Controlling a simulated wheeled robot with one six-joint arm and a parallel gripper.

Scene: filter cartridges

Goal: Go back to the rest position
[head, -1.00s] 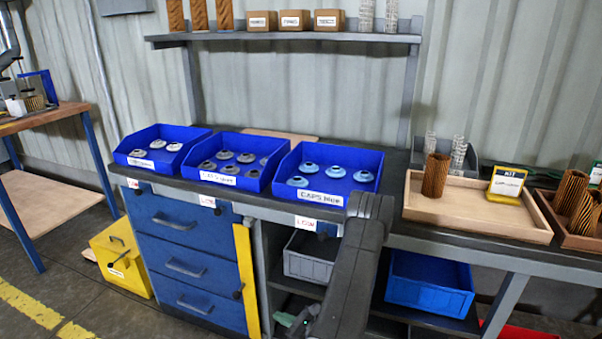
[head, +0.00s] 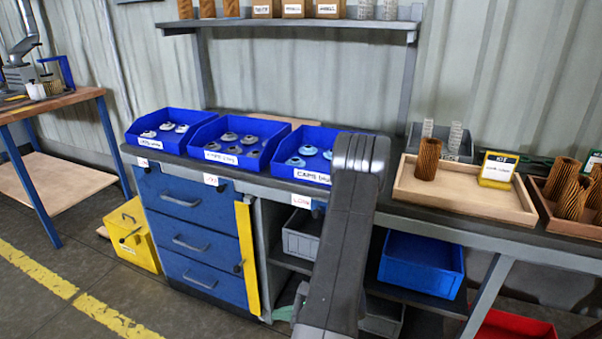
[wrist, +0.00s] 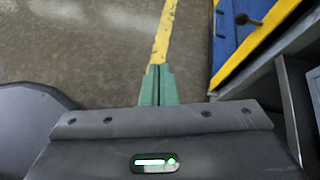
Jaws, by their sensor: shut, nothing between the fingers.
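In the wrist view my gripper (wrist: 159,86) shows its green fingers together, with nothing between them. It hangs over bare floor beside the yellow line. In the head view my arm stands in front of the bench and hides part of the right blue caps bin (head: 310,150) and of the shelves below. A small bit of green at the arm's lower left is partly hidden.
The blue drawer cabinet (head: 190,240) with its yellow edge stands close, also in the wrist view (wrist: 240,40). A wooden tray (head: 450,205) holds a brown cartridge (head: 428,159) and a yellow KIT sign (head: 497,169). A yellow box (head: 132,236) stands on the floor.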

